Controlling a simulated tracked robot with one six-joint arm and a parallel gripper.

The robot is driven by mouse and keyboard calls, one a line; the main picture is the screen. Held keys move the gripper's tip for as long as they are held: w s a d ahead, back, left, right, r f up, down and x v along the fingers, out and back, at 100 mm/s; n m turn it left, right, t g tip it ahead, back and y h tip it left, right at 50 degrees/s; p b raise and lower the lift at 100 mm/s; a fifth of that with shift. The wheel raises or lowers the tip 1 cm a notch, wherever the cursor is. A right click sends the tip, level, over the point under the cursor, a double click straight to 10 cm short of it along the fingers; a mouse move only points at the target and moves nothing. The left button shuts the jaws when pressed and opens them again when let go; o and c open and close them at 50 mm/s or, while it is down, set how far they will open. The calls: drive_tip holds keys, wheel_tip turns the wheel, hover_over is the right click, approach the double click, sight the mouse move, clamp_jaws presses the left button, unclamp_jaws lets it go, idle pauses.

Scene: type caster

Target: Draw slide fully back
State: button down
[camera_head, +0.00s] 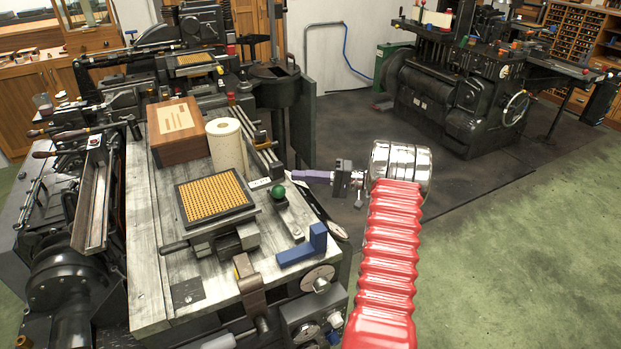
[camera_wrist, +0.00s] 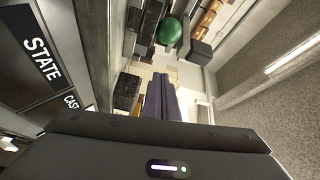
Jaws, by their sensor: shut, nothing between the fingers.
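A round green knob (camera_head: 278,192) sits on a metal slide bar (camera_head: 291,214) at the right edge of the machine's grey top. The knob also shows in the wrist view (camera_wrist: 169,31), near the top middle. My gripper (camera_head: 294,177) comes in from the right, with its purple fingers pointing left, close to the knob and a little above it in the picture. In the wrist view the purple fingers (camera_wrist: 161,80) lie together with nothing between them, and the knob is beyond their tips, apart from them. The slide's far end is hard to make out.
A dark tray of brass-coloured pieces (camera_head: 213,199), a white paper roll (camera_head: 227,147) and a wooden box (camera_head: 176,132) stand on the grey top (camera_head: 150,270). A blue angled block (camera_head: 303,247) lies nearer the front. The wrist view shows a lettered dark panel (camera_wrist: 50,62) at left.

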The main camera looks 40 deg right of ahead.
sight(279, 194)
drive_tip(key=x, duration=0.5)
drive_tip(key=shift+w+a, duration=0.1)
drive_tip(key=shift+a, duration=0.15)
drive_tip(key=shift+s+a+f, duration=0.1)
drive_tip(key=shift+s+a, duration=0.2)
drive_tip(key=shift+s, duration=0.25)
drive_tip(key=shift+s+a+f, duration=0.15)
drive_tip(key=shift+s+a, duration=0.15)
drive_tip(key=shift+s, duration=0.3)
drive_tip(key=shift+s+a+f, duration=0.1)
drive_tip(key=shift+s+a, duration=0.2)
drive_tip(key=shift+s, duration=0.25)
drive_tip(key=shift+s, duration=0.1)
